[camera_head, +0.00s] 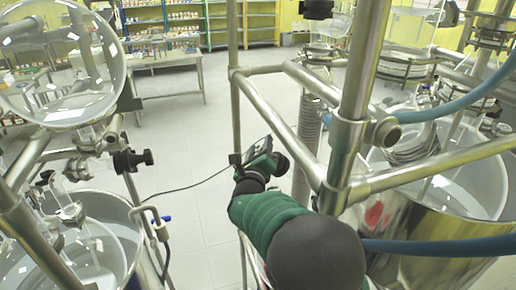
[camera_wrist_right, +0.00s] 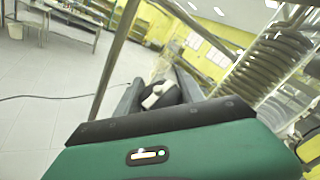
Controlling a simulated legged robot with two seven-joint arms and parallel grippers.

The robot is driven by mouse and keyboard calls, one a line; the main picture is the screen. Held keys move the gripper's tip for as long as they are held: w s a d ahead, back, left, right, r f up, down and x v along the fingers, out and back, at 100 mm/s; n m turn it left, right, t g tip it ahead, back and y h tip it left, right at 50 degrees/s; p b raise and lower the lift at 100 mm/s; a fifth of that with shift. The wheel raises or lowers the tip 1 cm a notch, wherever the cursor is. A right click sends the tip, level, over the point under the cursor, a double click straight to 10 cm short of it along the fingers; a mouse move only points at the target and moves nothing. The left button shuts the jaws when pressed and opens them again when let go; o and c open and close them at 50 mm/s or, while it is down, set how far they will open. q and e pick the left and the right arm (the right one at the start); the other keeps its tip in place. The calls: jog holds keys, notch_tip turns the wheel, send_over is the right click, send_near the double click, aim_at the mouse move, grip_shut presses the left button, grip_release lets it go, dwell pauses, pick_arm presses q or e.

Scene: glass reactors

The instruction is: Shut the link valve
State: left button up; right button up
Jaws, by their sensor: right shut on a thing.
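My right arm comes up from the bottom of the head view in a green sleeve, and its gripper (camera_head: 262,158) is beside the metal frame. In the right wrist view the gripper's two dark fingers (camera_wrist_right: 158,97) are shut around a black round valve knob with a pale lever-like part (camera_wrist_right: 155,96). This looks like the link valve. The fingers hide its sides, and I cannot tell how far it is turned. In the head view the black knob (camera_head: 281,163) shows only small at the gripper's tip. My left gripper is not in view.
Metal frame bars (camera_head: 282,116) run close to my right arm. A steel vessel (camera_head: 420,235) with blue hoses (camera_head: 440,246) stands at the right. Another glass reactor (camera_head: 95,235) with a black knob (camera_head: 131,160) is at the left. A coiled glass condenser (camera_wrist_right: 265,65) is near the right gripper. Open tiled floor lies between.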

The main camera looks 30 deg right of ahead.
jog(key=shift+s+d+f, duration=0.1)
jog(key=shift+d+f, duration=0.05)
jog(key=shift+f, duration=0.2)
jog(key=o, duration=1)
jog(key=shift+o, duration=1.2)
jog(key=shift+d, duration=0.15)
jog(key=shift+o, duration=0.6)
jog(key=shift+w+d+f, duration=0.15)
jog(key=shift+w+d, duration=0.25)
jog(key=shift+w, duration=0.15)
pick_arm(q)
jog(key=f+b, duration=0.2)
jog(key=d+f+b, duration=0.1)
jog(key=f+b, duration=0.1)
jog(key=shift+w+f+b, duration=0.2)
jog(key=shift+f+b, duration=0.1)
pick_arm(e)
jog(key=v, duration=1.6)
jog(key=shift+s+a, duration=0.15)
jog(key=shift+s, duration=0.15)
